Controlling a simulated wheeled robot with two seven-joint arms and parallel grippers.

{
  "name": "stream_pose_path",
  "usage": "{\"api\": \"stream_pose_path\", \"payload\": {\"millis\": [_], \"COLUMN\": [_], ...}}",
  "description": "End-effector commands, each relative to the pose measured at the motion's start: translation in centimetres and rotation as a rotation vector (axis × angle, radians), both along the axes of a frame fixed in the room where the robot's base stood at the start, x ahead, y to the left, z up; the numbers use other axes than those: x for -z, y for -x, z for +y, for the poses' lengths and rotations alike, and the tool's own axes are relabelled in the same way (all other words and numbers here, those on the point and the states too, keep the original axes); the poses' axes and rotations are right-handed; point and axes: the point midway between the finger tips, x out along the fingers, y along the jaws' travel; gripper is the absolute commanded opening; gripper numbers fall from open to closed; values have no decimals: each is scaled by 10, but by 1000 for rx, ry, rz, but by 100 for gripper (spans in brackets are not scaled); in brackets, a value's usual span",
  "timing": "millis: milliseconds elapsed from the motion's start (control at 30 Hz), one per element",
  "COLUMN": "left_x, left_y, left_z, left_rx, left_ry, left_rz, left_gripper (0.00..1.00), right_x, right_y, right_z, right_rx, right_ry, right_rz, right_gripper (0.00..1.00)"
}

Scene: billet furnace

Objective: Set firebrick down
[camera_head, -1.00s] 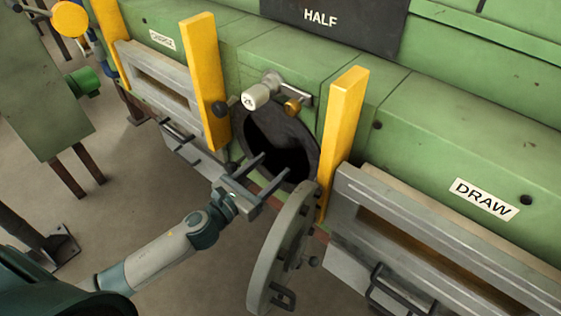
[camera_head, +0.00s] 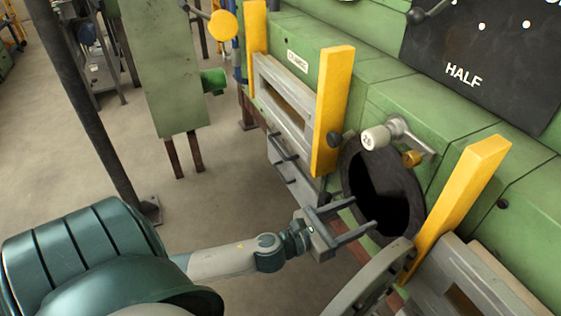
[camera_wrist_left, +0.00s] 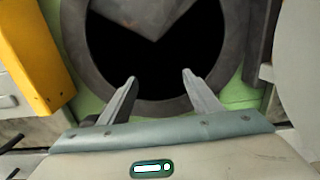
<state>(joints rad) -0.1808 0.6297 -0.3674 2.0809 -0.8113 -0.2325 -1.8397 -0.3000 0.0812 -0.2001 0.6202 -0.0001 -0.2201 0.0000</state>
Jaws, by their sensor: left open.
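My left gripper (camera_head: 363,212) is open, its two fingers apart and empty, pointing at the round dark opening (camera_head: 385,195) in the green furnace. The fingers also show in the left wrist view (camera_wrist_left: 158,78), over the lower rim of the opening. No firebrick is clearly recognisable. A grey angular surface (camera_wrist_left: 145,12) shows at the top inside the opening; I cannot tell whether it is a firebrick or part of the furnace. The rest of the inside is black. My right gripper is not in view.
A round grey door (camera_head: 365,290) stands swung open below right of the opening. Yellow posts (camera_head: 333,110) and (camera_head: 465,192) flank the opening. A handle with a white knob (camera_head: 375,137) sits above it.

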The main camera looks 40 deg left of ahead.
Motion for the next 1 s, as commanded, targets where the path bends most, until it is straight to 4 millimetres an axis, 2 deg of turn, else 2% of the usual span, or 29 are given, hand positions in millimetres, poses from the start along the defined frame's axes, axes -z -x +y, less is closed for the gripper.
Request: {"api": "stream_pose_path", "payload": {"millis": [267,367,467,567,667,700,767,800,867,900,967,1000], "left_x": [3,16,46,95,160,190,237,268,314,344,385,412], "left_y": [-1,-3,-6,-8,-2,3,16,28,49,66,93,114], "left_z": [1,5,16,31,51,59,70,77,85,90,95,96], "left_rx": [-3,-18,-55,-121,-225,-277,-367,-433,-539,-614,-733,-815], "left_ry": [7,45,127,264,456,546,691,791,939,1038,1184,1280], "left_rz": [7,44,123,244,398,464,561,622,708,758,822,859], "left_gripper": [58,58,58,58,58,58,58,58,58,58,58,58], "right_x": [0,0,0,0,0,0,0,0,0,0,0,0], "right_y": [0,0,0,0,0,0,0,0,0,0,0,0], "right_z": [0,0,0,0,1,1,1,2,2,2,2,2], "right_rx": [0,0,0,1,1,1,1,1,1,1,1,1], "right_ry": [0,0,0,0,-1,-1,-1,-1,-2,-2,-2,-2], "right_rz": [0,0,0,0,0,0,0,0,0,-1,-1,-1], "right_gripper": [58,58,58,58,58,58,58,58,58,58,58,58]}}
